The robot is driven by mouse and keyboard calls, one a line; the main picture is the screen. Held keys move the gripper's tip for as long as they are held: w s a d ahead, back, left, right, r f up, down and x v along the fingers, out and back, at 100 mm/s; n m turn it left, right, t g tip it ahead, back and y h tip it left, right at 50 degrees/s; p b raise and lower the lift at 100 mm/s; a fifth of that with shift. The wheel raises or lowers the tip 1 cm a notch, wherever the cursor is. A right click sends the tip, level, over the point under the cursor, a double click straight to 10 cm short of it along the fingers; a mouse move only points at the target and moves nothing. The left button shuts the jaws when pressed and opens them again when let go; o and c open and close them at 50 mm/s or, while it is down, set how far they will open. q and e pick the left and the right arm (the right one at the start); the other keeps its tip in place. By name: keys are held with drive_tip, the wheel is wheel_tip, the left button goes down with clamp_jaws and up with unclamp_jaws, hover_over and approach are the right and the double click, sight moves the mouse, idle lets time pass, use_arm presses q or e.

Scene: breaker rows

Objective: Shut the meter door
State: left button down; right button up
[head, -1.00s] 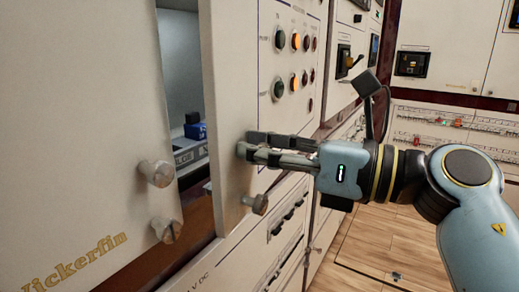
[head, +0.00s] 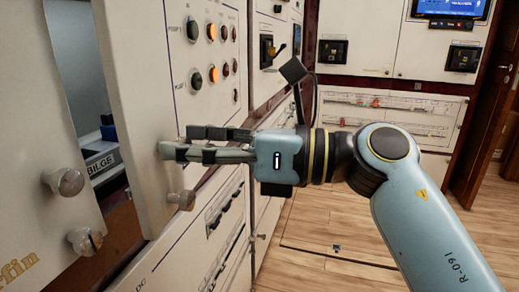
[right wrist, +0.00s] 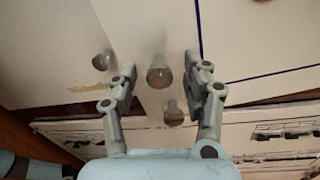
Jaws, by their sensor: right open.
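Two cream door panels stand with a tall gap between them: a wide left one (head: 25,110) and a narrower right one (head: 128,90). I cannot tell from any label which is the meter door. Each carries two round metal knobs near the gap. My right gripper (head: 168,152) reaches in from the right at the right panel's upper knob. In the right wrist view its open fingers (right wrist: 162,85) lie either side of that knob (right wrist: 160,76), with no clear grip on it. The lower knob (head: 182,200) shows below the fingers. My left gripper is not in view.
Inside the gap sits a blue unit and a plate marked BILGE (head: 103,163). A panel of indicator lamps (head: 205,55) is just right of the door. Breaker rows (head: 390,112) line the far wall. The wooden floor (head: 320,225) is clear.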

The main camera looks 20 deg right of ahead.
drive_tip(key=v, duration=1)
